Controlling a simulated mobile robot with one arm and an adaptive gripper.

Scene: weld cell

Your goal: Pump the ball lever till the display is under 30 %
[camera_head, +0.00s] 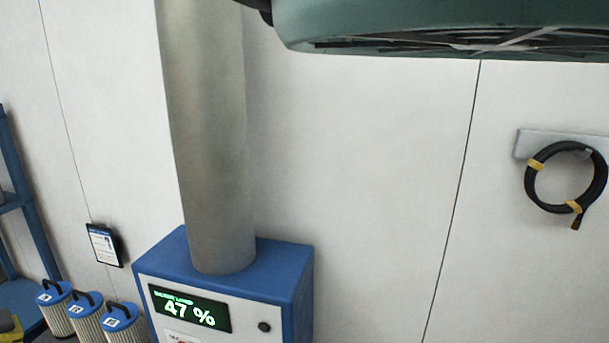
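A blue and white cabinet (278,265) stands at the bottom of the head camera view, cut off by the lower edge. A small dark round knob (264,327) sits on the front panel to the right of the display. No ball lever is visible in this view. My gripper is not in view.
A thick grey duct (208,140) rises from the cabinet top. Several numbered filter cartridges (88,318) stand at left beside a blue shelf (22,190). A green hood (440,28) hangs above. A coiled black hose (533,185) hangs on the right wall.

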